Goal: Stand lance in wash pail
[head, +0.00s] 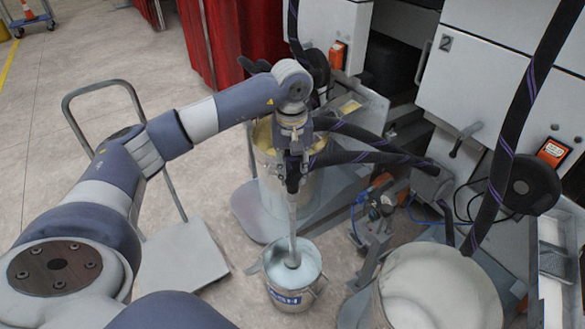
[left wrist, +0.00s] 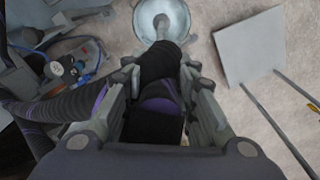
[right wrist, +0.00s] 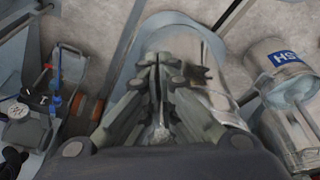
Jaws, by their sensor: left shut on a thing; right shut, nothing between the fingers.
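The wash pail (head: 292,295) is a small metal bucket with a blue label and pale liquid, standing on the floor. My left gripper (head: 293,150) is shut on the dark hose-wrapped upper part of the lance. The lance's grey tube (head: 291,218) runs down, nearly upright, and its lower end is over or inside the pail's mouth; whether it touches the bottom is hidden. The left wrist view shows the dark grip (left wrist: 160,92) between the fingers and the pail (left wrist: 160,18) beyond. My right gripper (right wrist: 160,75) is shut and empty, above a large metal drum.
A drum with yellowish content (head: 262,140) stands on a grey base behind the lance. A larger drum with white content (head: 440,290) stands at the front right. Dark hoses (head: 370,157) run to the machine. A grey cart (head: 180,255) stands left of the pail.

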